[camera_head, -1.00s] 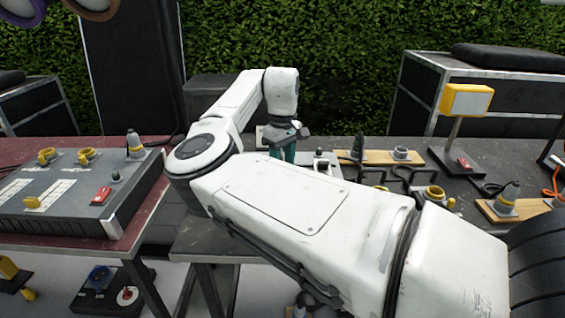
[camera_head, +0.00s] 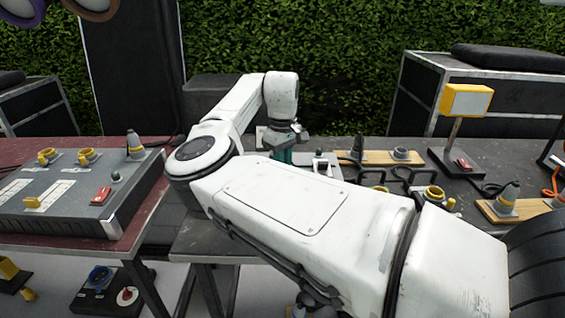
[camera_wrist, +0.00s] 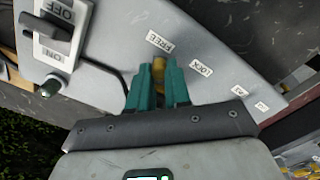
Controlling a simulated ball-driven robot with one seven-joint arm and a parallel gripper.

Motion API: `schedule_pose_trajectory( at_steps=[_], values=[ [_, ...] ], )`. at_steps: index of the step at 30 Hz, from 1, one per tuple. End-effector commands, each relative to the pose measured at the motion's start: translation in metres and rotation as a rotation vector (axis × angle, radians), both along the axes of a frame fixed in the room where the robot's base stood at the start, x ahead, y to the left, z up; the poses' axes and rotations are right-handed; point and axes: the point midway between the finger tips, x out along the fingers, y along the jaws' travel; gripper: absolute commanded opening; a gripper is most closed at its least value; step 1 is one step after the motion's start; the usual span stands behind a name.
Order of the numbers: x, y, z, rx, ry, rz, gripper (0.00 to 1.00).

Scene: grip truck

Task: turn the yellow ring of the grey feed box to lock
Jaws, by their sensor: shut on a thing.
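In the wrist view the grey feed box (camera_wrist: 215,62) fills the middle, tilted in the picture. Small labels FREE and LOCK sit on its face. My gripper (camera_wrist: 159,82) has teal fingers shut on a yellow part of the ring (camera_wrist: 159,67), whose top shows between the fingertips. The fingers hide most of the ring. The yellow part is nearer the FREE label than the LOCK label. In the head view my gripper (camera_head: 284,154) points down behind my arm, which hides most of the box.
A dark OFF/ON switch (camera_wrist: 55,36) and a green-topped button (camera_wrist: 50,88) are at the box's left in the wrist view. In the head view, plugs and sockets (camera_head: 402,155) stand right of my arm, with a yellow lamp (camera_head: 466,101) behind. Another grey panel (camera_head: 80,190) lies left.

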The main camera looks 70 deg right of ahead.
Motion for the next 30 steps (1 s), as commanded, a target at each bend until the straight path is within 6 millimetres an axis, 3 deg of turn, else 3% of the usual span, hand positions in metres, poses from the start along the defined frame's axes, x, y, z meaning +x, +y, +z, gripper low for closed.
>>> schedule_pose_trajectory(
  at_steps=[14,30],
  values=[
    [0.004,0.004,0.004,0.000,0.005,-0.118,0.00],
    [0.024,0.014,0.003,0.000,0.005,-0.581,0.00]
  ],
)
